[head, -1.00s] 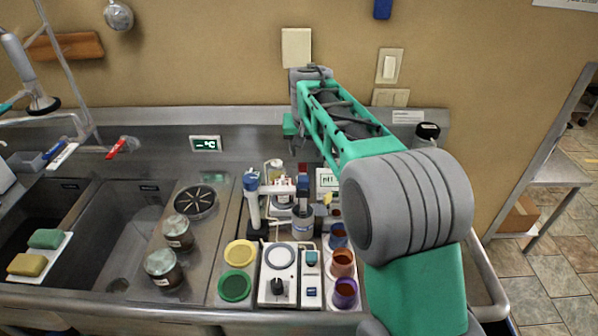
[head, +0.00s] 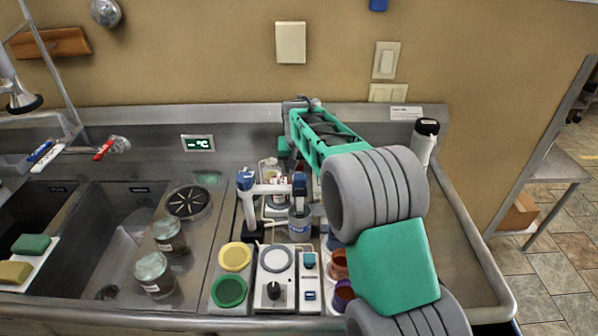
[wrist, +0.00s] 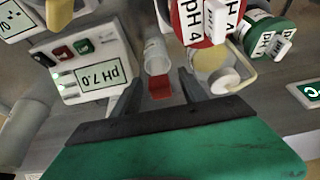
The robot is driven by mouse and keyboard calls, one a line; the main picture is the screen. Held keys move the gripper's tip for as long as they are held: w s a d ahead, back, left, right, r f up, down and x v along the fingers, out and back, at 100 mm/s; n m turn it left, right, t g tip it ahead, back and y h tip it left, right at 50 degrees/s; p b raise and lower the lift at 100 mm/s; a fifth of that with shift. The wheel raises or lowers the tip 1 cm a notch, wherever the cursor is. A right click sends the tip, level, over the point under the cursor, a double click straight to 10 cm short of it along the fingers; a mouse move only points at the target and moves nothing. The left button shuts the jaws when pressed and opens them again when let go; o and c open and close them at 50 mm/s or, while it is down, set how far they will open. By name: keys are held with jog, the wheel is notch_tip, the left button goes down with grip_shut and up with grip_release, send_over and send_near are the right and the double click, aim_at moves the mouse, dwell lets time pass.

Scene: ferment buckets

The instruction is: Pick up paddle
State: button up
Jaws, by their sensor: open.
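I cannot make out with certainty which thing is the paddle. In the wrist view, a small red block-like piece (wrist: 160,87) lies between my fingers, beside the mouth of a clear cylinder (wrist: 156,56). My gripper (wrist: 161,80) is open, with its two dark fingers apart on either side of the red piece. I see no contact between them. In the head view, my gripper's green body (head: 285,147) is at the back of the counter, its fingers hidden behind my arm and the equipment.
A pH meter (wrist: 85,70) and a red-and-white pH 4 container (wrist: 207,20) crowd the gripper. In the head view, a stirrer plate (head: 274,287), yellow lid (head: 235,257), green lid (head: 229,291) and jars (head: 154,274) stand left of my arm.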

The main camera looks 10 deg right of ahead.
jog(key=shift+c, duration=0.5)
grip_shut()
